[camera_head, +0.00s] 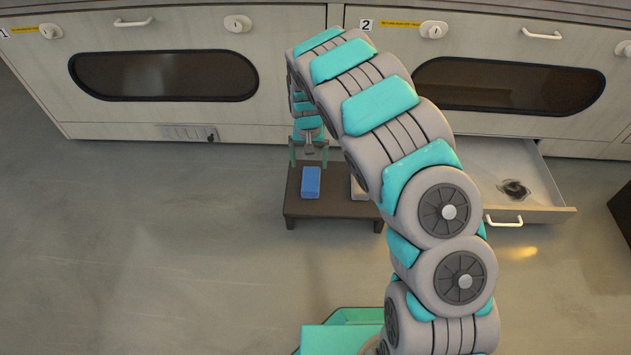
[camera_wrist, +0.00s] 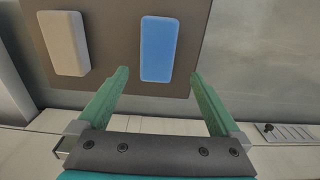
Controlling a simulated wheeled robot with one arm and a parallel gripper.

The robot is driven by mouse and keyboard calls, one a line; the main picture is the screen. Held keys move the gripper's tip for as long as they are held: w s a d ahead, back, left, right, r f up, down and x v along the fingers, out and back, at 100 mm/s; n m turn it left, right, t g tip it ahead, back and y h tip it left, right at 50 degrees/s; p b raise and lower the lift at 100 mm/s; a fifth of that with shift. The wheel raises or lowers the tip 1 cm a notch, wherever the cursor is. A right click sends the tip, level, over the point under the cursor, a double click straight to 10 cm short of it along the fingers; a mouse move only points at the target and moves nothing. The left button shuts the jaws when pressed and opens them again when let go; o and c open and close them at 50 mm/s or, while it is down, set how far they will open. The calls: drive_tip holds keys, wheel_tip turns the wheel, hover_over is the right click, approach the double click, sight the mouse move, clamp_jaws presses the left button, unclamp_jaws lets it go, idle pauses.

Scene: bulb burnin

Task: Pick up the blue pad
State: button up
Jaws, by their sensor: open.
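The blue pad (camera_head: 311,182) lies on a small dark low table (camera_head: 303,211) in front of the cabinets. It also shows in the wrist view (camera_wrist: 159,48), lying flat on the brown tabletop (camera_wrist: 110,60). My gripper (camera_head: 308,164) is open and empty, at the cabinet-side edge of the table. In the wrist view my gripper's two green fingers (camera_wrist: 160,80) are spread, with the blue pad ahead of the gap between them and apart from both.
A pale grey-white pad (camera_wrist: 64,43) lies beside the blue one, partly hidden by my arm in the head view (camera_head: 358,189). An open drawer (camera_head: 540,180) juts out at right, holding a dark item (camera_head: 514,189). Cabinets (camera_head: 200,30) stand behind; the floor at left is clear.

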sight(311, 176)
drive_tip(key=f, duration=0.5)
drive_tip(key=f+b, duration=0.1)
drive_tip(key=f, duration=0.1)
drive_tip(key=shift+d+f, duration=0.25)
drive_tip(key=shift+f, duration=0.1)
drive_tip(key=c, duration=1.4)
drive_tip(key=shift+o, duration=0.2)
drive_tip(key=shift+r, duration=0.15)
drive_tip(key=shift+r+p, duration=0.3)
drive_tip(key=shift+r, duration=1.2)
drive_tip(key=shift+s+r, duration=0.25)
drive_tip(key=s+d+r+p, duration=0.1)
drive_tip(key=s, duration=1.4)
drive_tip(key=shift+s+d+r, duration=0.15)
drive_tip(key=shift+s+d, duration=0.05)
drive_tip(key=shift+d, duration=0.05)
